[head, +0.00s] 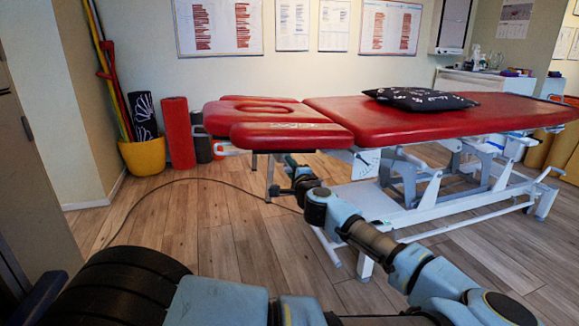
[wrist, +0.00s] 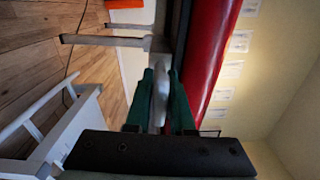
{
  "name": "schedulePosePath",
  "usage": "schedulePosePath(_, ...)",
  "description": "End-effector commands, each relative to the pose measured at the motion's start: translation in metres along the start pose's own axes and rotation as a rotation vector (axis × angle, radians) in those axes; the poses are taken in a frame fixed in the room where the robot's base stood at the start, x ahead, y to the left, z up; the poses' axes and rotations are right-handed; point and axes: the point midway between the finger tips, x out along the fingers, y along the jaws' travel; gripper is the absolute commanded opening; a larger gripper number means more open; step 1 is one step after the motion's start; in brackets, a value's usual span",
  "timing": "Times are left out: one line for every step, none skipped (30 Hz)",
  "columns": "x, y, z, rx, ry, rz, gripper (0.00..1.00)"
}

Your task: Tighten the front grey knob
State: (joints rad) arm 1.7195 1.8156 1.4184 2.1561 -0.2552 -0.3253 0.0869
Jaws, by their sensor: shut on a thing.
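The grey knob (wrist: 159,98) shows in the wrist view as a pale, rounded shape between the two green fingers of my gripper (wrist: 161,78). The fingers are shut on it from both sides. In the head view my gripper (head: 289,162) is at the underside of the red treatment table (head: 330,110), below its near edge by the headrest section. The knob cannot be made out in the head view, where my gripper and the table edge cover that spot. How far the knob is turned cannot be told.
The table's white metal frame (head: 400,208) stands to the right of my arm. A dark pillow (head: 420,98) lies on the table. A yellow pot (head: 143,155) and a red roll (head: 178,132) stand at the back left. A cable crosses the floor; the wooden floor left of the table is otherwise clear.

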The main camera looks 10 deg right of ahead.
Motion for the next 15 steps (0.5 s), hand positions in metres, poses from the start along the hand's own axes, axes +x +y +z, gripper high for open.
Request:
schedulePosePath(-0.0004,0.0008,-0.0003,0.001,0.001,0.001,0.00)
schedulePosePath(-0.0004,0.0008,-0.0003,0.001,0.001,0.001,0.24)
schedulePosePath(-0.0004,0.0007,-0.0004,0.001,0.001,0.001,0.29)
schedulePosePath(-0.0004,0.0006,-0.0003,0.001,0.001,0.001,0.32)
schedulePosePath(-0.0003,0.0006,-0.0003,0.000,0.001,0.001,0.36)
schedulePosePath(-0.0003,0.0005,-0.0003,0.000,0.001,0.001,0.40)
schedulePosePath(-0.0003,0.0004,-0.0003,0.000,0.001,0.001,0.44)
schedulePosePath(-0.0002,0.0004,-0.0003,0.000,0.001,0.001,0.47)
schedulePosePath(-0.0002,0.0003,-0.0002,0.000,0.000,0.001,0.51)
schedulePosePath(-0.0002,0.0003,-0.0002,0.000,0.000,0.001,0.51)
schedulePosePath(-0.0001,0.0003,-0.0002,0.000,0.000,0.001,0.51)
schedulePosePath(-0.0001,0.0002,-0.0002,0.000,0.000,0.001,0.51)
schedulePosePath(-0.0001,0.0002,-0.0002,-0.001,0.000,0.000,0.51)
schedulePosePath(-0.0001,0.0002,-0.0002,-0.001,0.000,0.000,0.51)
schedulePosePath(-0.0001,0.0002,-0.0002,-0.001,0.000,0.000,0.51)
